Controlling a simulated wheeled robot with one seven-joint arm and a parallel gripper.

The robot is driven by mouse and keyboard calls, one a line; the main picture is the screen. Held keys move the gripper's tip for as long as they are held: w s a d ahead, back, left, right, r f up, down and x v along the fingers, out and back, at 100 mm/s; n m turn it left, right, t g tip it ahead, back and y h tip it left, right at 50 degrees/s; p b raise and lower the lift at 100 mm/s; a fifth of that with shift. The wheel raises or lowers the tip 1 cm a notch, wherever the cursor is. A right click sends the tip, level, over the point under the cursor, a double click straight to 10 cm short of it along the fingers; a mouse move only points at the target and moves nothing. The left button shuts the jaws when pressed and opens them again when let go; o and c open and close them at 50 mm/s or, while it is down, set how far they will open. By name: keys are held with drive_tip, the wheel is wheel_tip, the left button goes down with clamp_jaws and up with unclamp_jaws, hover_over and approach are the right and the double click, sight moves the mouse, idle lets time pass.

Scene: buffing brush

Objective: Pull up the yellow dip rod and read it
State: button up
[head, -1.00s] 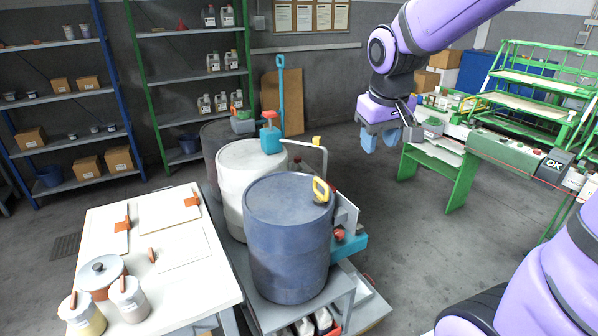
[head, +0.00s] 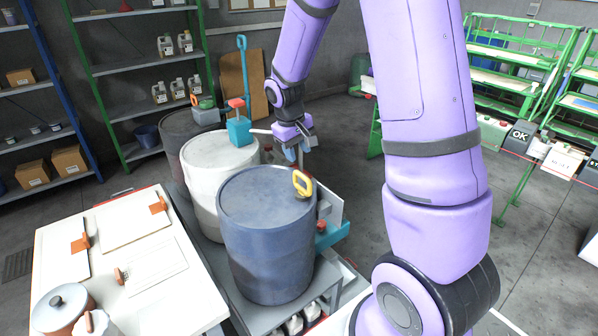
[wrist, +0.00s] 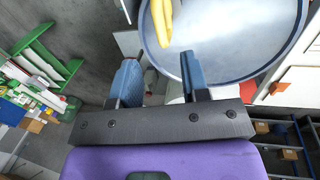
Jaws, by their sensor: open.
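The yellow dip rod handle (head: 302,183) is a yellow loop standing at the right rim of the blue drum (head: 268,240). In the wrist view the yellow handle (wrist: 162,20) is at the top, over the drum lid (wrist: 225,35). My gripper (head: 297,152) is behind the drum and above its right side, apart from the handle. In the wrist view its two blue fingers (wrist: 162,80) are spread with nothing between them. The handle lies beyond the fingertips, a little nearer the left one. The rod below the handle is hidden in the drum.
A white drum (head: 209,185) and a dark drum (head: 180,140) stand behind the blue one. A teal shovel (head: 242,80) rises behind them. A white worktable (head: 190,300) with clipboards is at left. Open floor lies right of the drums.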

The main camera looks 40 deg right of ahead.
sight(303, 175)
drive_tip(key=f, duration=0.2)
drive_tip(key=d+f, duration=0.1)
drive_tip(key=f, duration=0.5)
drive_tip(key=shift+d+f, duration=0.15)
drive_tip(key=shift+d, duration=0.2)
clamp_jaws()
